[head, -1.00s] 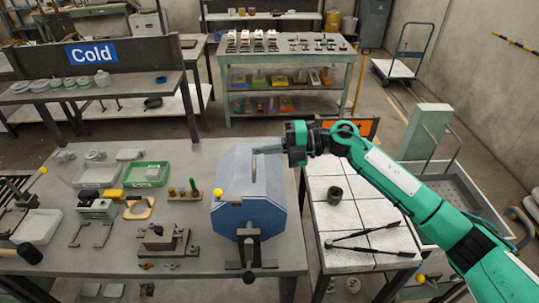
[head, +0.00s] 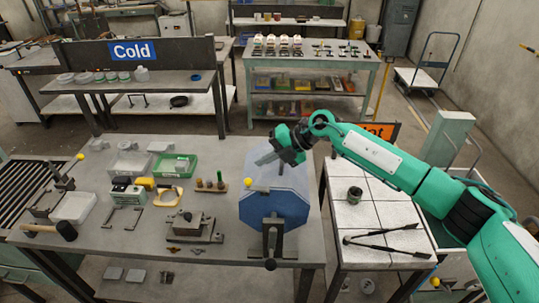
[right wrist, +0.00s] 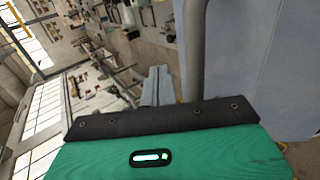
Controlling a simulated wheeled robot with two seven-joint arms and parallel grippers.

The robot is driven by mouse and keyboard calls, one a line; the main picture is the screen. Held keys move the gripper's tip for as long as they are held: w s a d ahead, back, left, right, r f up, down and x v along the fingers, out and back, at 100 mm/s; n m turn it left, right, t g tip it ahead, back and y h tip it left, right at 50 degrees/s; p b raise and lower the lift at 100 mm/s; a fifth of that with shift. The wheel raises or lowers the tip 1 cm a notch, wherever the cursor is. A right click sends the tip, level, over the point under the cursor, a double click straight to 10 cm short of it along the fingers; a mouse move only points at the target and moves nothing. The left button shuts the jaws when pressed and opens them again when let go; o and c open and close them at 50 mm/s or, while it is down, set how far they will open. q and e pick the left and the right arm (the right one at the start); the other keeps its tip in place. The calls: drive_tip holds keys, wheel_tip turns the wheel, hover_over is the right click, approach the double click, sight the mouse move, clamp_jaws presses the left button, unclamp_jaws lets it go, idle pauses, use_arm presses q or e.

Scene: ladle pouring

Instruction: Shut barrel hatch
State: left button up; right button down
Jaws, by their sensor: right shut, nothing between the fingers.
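The blue many-sided barrel (head: 278,208) stands on the right part of the grey workbench (head: 110,240). Its top, where the hatch is, lies partly behind my right gripper, so I cannot tell how far the hatch stands open. My right gripper (head: 267,157) is at the top of the barrel, shut and empty. In the right wrist view its fingers (right wrist: 156,86) point away beside a grey upright bar (right wrist: 190,45), and a blue-grey flat panel (right wrist: 262,65) fills the right side. I cannot tell whether the fingers touch it. My left gripper is out of view.
Trays, moulds and small tools cover the bench left of the barrel. At right, a white-tiled table (head: 385,215) carries a dark cup (head: 355,195) and long tongs (head: 390,237).

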drive_tip(key=shift+a+f, duration=0.2)
drive_tip(key=shift+f, duration=0.2)
idle(0.3)
